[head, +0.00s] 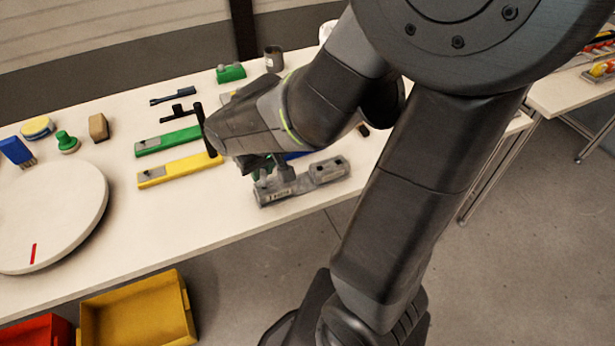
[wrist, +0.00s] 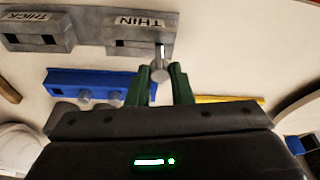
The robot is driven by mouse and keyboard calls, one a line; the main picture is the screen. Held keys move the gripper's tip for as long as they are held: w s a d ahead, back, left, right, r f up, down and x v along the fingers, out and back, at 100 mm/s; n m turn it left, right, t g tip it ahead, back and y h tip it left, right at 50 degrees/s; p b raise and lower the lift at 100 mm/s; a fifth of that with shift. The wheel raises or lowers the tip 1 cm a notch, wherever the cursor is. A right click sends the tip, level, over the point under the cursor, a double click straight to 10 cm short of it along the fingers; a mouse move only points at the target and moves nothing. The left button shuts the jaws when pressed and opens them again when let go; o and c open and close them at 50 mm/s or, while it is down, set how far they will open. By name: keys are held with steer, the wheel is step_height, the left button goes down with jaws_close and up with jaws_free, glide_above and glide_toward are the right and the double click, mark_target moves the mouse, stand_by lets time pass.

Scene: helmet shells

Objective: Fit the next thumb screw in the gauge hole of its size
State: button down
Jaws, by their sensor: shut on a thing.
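My gripper (wrist: 161,82) has green fingers shut on a grey thumb screw (wrist: 159,70) in the wrist view. The screw's thin shank points toward the top of the picture and overlaps the right part of the block marked THIN. I cannot tell whether its tip is inside a hole. The grey gauge (head: 305,184) lies near the table's front edge in the head view, with my gripper over its left end. In the wrist view its THIN block (wrist: 122,33) is right of its THICK block (wrist: 28,40). My wrist hides part of the gauge in the head view.
A blue holder (wrist: 65,82) with several grey screw heads lies beside the gauge. Yellow (head: 178,171) and green (head: 165,141) bars lie to the left. A white turntable (head: 75,215) stands further left. A yellow bin (head: 140,312) is below the table's edge.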

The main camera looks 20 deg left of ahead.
steer(key=shift+f+b, duration=0.3)
steer(key=shift+f, duration=0.05)
stand_by(0.3)
steer(key=shift+r, duration=0.1)
steer(key=shift+r+p, duration=1.15)
steer(key=shift+r, duration=0.15)
steer(key=shift+f+b, duration=0.6)
steer(key=shift+f, duration=0.05)
steer(key=shift+f+b, duration=0.45)
steer(key=shift+f, duration=0.1)
stand_by(1.6)
steer(key=shift+r+p, duration=1.05)
steer(key=shift+r, duration=0.2)
